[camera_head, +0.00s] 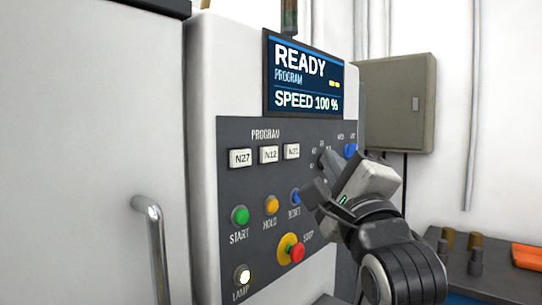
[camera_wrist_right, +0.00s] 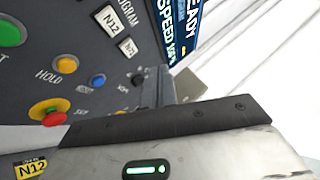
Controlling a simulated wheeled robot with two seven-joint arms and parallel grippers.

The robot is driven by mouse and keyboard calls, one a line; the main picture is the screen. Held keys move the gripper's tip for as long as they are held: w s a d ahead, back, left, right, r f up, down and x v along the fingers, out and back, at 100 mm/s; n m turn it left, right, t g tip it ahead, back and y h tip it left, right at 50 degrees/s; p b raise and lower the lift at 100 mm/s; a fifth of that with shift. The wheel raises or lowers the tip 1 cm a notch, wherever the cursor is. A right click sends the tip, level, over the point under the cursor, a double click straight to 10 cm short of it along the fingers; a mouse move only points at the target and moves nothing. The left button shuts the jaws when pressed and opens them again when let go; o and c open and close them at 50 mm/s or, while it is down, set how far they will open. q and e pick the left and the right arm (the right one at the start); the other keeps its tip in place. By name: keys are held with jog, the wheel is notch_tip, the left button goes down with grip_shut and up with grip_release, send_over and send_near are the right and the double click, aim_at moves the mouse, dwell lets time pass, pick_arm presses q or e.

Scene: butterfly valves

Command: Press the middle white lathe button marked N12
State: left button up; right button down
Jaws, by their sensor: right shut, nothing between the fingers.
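The white button marked N12 (camera_head: 269,154) is the middle one of three under the word PROGRAM on the dark lathe panel (camera_head: 228,185). The N27 button (camera_head: 240,158) is at its left, and another white button (camera_head: 291,151) is at its right. My right gripper (camera_head: 318,188) is shut and empty, in front of the panel's right part, right of and below N12 and apart from it. In the right wrist view the N12 button (camera_wrist_right: 111,20) shows at the top, with the dark finger (camera_wrist_right: 180,122) below. My left gripper is not in view.
Green START (camera_head: 240,215), yellow HOLD (camera_head: 271,204), blue RESET (camera_head: 295,196) and red STOP (camera_head: 296,253) buttons lie below. The LAMP (camera_head: 242,274) is lit. The screen (camera_head: 306,75) reads READY, SPEED 100 %. A door handle (camera_head: 152,240) stands out at left.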

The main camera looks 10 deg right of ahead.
aim_at(275, 148)
jog(key=w+a+b, duration=0.1)
jog(key=w+a, duration=0.4)
jog(key=w, duration=0.2)
jog(key=shift+a, duration=0.25)
dwell(0.3)
dwell(1.9)
jog(key=shift+w+a, duration=0.25)
jog(key=shift+w, duration=0.1)
jog(key=shift+w+a, duration=0.25)
jog(key=shift+w, duration=0.05)
dwell(0.8)
dwell(0.3)
jog(key=shift+s+d, duration=0.5)
jog(key=shift+s, duration=0.15)
jog(key=shift+s+d+f+p, duration=0.1)
jog(key=shift+s+d+p, duration=0.1)
jog(key=shift+s+d, duration=0.7)
jog(key=shift+s+d+p, duration=0.15)
jog(key=shift+s+d, duration=0.5)
jog(key=shift+s, duration=0.45)
